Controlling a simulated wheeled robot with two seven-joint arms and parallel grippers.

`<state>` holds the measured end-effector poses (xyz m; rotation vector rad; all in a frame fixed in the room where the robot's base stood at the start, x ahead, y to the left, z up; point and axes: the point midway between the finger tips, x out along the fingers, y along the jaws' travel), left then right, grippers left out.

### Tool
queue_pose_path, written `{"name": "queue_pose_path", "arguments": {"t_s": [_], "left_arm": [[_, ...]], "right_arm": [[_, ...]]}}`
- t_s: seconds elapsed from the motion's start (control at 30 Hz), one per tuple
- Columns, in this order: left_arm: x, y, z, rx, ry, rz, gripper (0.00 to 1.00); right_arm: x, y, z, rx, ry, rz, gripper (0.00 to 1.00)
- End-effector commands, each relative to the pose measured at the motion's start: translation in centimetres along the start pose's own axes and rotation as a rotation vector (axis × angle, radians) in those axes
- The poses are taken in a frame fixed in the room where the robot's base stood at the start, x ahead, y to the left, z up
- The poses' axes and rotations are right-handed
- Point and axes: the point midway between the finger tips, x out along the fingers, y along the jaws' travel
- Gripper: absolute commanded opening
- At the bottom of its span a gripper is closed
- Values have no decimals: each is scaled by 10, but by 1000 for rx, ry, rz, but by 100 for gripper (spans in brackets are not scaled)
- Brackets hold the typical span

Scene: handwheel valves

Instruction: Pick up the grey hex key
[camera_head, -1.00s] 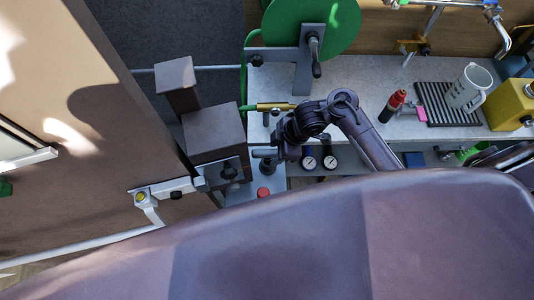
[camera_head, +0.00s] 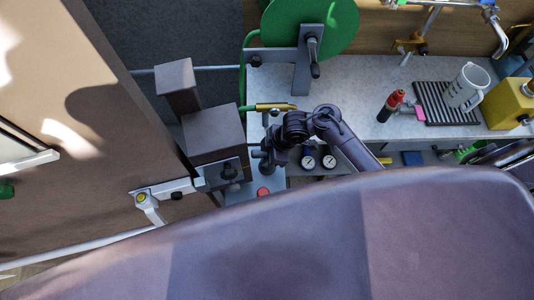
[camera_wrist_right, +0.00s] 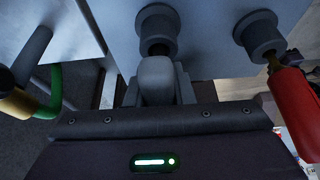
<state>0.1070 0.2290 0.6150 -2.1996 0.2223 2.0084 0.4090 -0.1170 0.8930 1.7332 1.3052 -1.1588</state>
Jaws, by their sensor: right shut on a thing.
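In the head view my right gripper (camera_head: 270,158) reaches down at the front left of the workbench, beside the dark block. No hex key shows clearly elsewhere. My left gripper is not in view.
Two gauges (camera_head: 329,161) sit below the bench edge. The bench (camera_head: 355,85) is clear in the middle.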

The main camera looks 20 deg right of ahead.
Motion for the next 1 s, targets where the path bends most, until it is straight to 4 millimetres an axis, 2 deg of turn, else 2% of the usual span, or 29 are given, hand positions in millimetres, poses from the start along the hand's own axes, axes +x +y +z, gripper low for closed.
{"name": "queue_pose_path", "arguments": {"t_s": [0.27, 0.47, 0.63, 0.9, 1.0], "left_arm": [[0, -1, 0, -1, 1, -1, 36], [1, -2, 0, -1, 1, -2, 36], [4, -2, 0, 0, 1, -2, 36], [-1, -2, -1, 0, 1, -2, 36], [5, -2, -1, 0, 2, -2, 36]], "right_arm": [[-1, 0, 0, 0, 1, 1, 0], [-9, 1, -5, -1, 4, 1, 0], [-30, 2, -13, -3, 2, 5, 0], [-81, 2, -33, -8, -2, 6, 0], [-88, 6, -37, -14, -1, 17, 0]]}}
